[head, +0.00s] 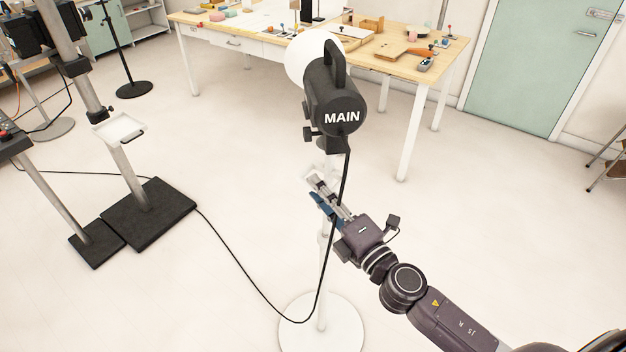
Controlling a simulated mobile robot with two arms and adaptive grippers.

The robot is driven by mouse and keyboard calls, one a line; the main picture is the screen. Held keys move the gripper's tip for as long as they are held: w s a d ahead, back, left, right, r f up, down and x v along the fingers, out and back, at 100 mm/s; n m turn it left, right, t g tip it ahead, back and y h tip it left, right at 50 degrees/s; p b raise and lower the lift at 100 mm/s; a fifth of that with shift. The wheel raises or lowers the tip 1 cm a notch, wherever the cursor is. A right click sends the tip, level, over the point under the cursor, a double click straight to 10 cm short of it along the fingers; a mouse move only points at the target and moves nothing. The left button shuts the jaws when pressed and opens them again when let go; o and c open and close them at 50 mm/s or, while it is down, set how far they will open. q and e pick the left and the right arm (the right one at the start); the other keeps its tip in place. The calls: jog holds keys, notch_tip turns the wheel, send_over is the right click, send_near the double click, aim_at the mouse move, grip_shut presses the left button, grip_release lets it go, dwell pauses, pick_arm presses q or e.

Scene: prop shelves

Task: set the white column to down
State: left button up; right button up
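The white column (324,270) is a slim upright pole on a round white base (321,326). It carries a black lamp head (337,100) lettered MAIN, with a white round front facing away. My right gripper (319,186) reaches in from the lower right to the column's upper part, below the lamp. Its fingers overlap the pole and partly hide it. I cannot tell whether they are closed on it or just beside it. My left gripper is out of view.
A black cable (256,283) hangs from the lamp and runs across the floor to the left. Stands with black square bases (148,214) are at left. A wooden workbench (190,17) with tools stands behind. A green door (540,75) is at back right.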

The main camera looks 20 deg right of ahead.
jog(key=shift+x, duration=1.3)
jog(key=c, duration=0.8)
grip_shut()
jog(key=shift+r, duration=0.1)
